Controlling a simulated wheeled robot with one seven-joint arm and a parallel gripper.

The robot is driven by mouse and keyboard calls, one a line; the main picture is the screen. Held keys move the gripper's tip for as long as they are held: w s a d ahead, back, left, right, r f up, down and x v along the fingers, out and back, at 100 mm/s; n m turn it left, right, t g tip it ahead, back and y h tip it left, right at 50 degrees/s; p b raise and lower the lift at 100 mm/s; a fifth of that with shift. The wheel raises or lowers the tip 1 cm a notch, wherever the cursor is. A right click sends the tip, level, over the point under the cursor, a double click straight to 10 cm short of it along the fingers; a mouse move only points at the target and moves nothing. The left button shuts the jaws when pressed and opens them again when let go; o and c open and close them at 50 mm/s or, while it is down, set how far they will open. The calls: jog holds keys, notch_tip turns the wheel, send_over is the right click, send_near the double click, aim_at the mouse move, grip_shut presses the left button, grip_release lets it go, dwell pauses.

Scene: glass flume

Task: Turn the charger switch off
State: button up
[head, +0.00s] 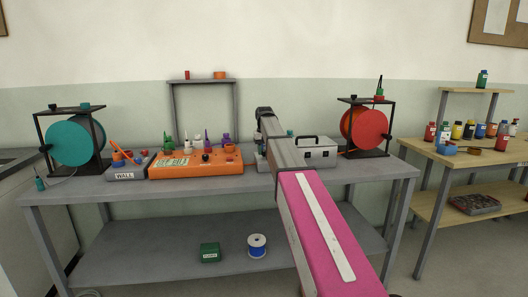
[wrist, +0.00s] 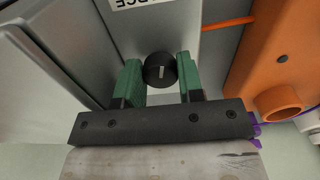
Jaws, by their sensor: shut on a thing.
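The charger switch is a round black knob (wrist: 159,70) with a short pale mark, on a light grey box (wrist: 158,32) in the wrist view. A white label on the box is upside down and partly cut off, with letters ending in "RGE". My gripper (wrist: 158,78) has its two green fingers on either side of the knob and is shut on it. In the head view my arm covers the knob and the gripper; only a small part of the grey charger box (head: 261,160) shows beside the arm.
An orange panel (head: 195,170) with pegs and sockets stands close left of the charger on the grey bench (head: 150,190). A silver case (head: 318,152) is on the right. Reels, teal (head: 75,143) and red (head: 367,128), stand at the bench ends. An orange cable (wrist: 228,23) runs between box and panel.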

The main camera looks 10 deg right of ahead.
jog(key=shift+n, duration=1.3)
jog(key=o, duration=0.9)
